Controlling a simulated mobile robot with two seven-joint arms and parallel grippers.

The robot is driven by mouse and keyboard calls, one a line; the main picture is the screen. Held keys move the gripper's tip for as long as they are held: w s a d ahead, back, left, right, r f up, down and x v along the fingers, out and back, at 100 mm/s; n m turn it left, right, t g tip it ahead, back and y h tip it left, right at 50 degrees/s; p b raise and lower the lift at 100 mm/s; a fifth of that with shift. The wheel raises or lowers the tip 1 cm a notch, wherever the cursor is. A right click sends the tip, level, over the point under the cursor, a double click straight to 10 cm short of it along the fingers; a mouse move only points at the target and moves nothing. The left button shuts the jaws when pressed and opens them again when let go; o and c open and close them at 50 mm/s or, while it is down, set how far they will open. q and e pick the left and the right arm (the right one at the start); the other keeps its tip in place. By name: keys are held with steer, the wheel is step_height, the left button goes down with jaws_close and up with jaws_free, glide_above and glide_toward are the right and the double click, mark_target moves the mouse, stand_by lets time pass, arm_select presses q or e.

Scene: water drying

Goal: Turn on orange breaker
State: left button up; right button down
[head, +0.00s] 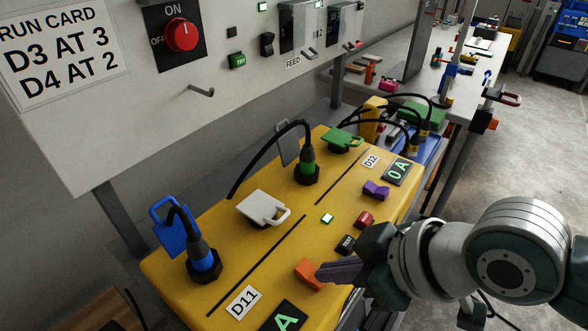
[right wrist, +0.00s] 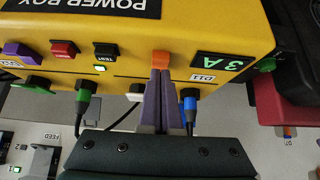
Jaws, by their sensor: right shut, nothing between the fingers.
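The orange breaker (head: 307,272) is a small tilted rocker on the yellow power box (head: 290,235), near its D11 label (head: 244,302). My right gripper (head: 322,271) is shut and empty, with its purple fingertips right at the orange breaker's edge. In the right wrist view the orange breaker (right wrist: 160,58) sits directly beyond the closed fingertips (right wrist: 160,74); they seem to touch it, though I cannot tell for sure. The display (right wrist: 222,65) beside D11 reads 3 A. My left gripper is not in view.
A purple breaker (head: 376,190), a red button (head: 365,220) and a black TEST button (head: 346,244) share the box top. Blue plug (head: 203,262) and green plug (head: 307,168) stand in sockets with cables. The other display (head: 397,171) reads 0 A. A red knob (head: 182,35) is on the wall panel.

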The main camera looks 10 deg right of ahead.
mark_target(332, 292)
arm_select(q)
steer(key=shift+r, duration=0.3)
arm_select(e)
steer(key=shift+r, duration=0.3)
arm_select(q)
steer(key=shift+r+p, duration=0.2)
steer(key=shift+p, duration=0.1)
arm_select(e)
steer(key=shift+r, duration=0.2)
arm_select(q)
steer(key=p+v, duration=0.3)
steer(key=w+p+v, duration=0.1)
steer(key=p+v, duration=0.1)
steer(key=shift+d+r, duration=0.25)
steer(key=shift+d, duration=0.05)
arm_select(e)
steer(key=v, duration=1.2)
steer(key=shift+s+d, duration=0.35)
steer(key=shift+s, duration=0.05)
steer(key=shift+r, duration=0.1)
